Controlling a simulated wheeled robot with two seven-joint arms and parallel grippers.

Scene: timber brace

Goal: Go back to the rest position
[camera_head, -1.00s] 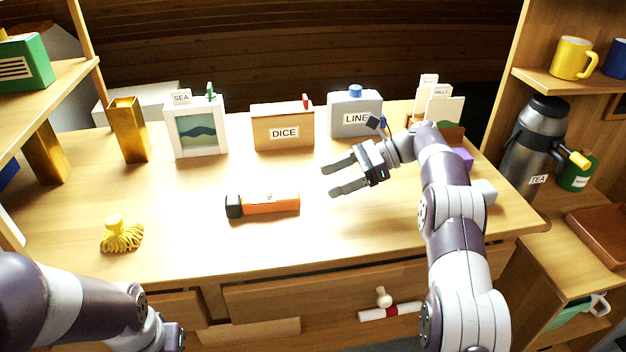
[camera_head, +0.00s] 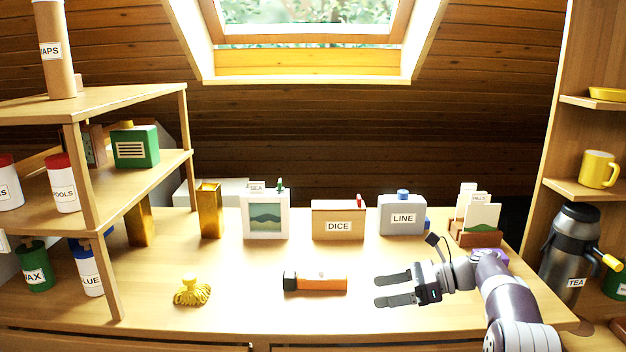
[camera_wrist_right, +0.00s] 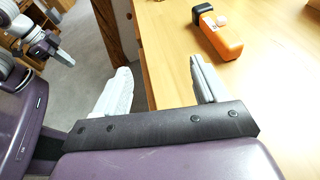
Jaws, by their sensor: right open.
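My right gripper (camera_head: 393,289) is above the right part of the desk in the head view, open and empty, its fingers pointing left. In the right wrist view its two fingers (camera_wrist_right: 158,85) stand wide apart with nothing between them. An orange torch with a black end (camera_head: 318,282) lies on the desk, left of the fingertips and apart from them; it also shows in the right wrist view (camera_wrist_right: 219,36). My left arm is out of the head view. Part of it, with what looks like my left gripper (camera_wrist_right: 62,57), shows small in the right wrist view; its jaws are unclear.
Along the desk's back stand a SEA picture frame (camera_head: 265,216), a DICE box (camera_head: 338,221), a grey LINE box (camera_head: 402,216) and a card holder (camera_head: 475,228). A yellow coil (camera_head: 192,291) lies at left. A TEA flask (camera_head: 572,250) stands at right. The desk's front middle is clear.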

